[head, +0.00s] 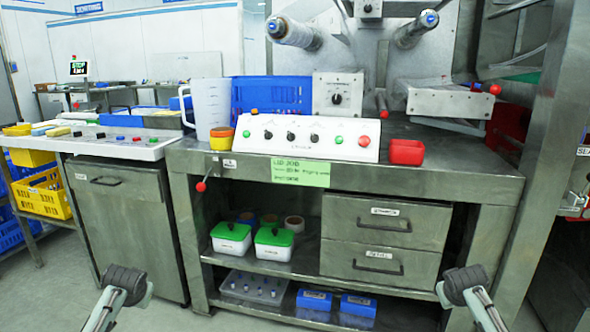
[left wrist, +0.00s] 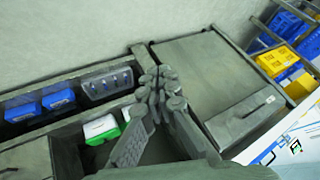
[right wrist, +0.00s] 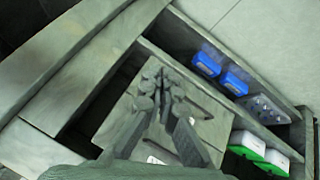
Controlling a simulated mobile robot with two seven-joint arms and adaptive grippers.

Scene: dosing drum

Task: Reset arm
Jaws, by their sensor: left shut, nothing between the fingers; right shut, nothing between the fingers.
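My left gripper (left wrist: 158,88) shows in the left wrist view with its fingers together and nothing between them. My right gripper (right wrist: 160,88) shows in the right wrist view, also shut and empty. In the head view, the dark end parts of my two arms show low in the picture, one at the bottom left and one at the bottom right. Both are in front of the steel workbench (head: 440,172), and neither visibly touches anything. Any contact deeper in the wrist views is hard to judge.
The bench holds a white control panel (head: 312,137), a clear jug (head: 210,105), a blue crate (head: 270,95) and a red bin (head: 406,152). Green-lidded tubs (head: 273,243) and blue boxes (head: 314,300) fill its shelves, beside two drawers (head: 375,258). A cabinet (head: 130,225) stands left. Floor shows in front.

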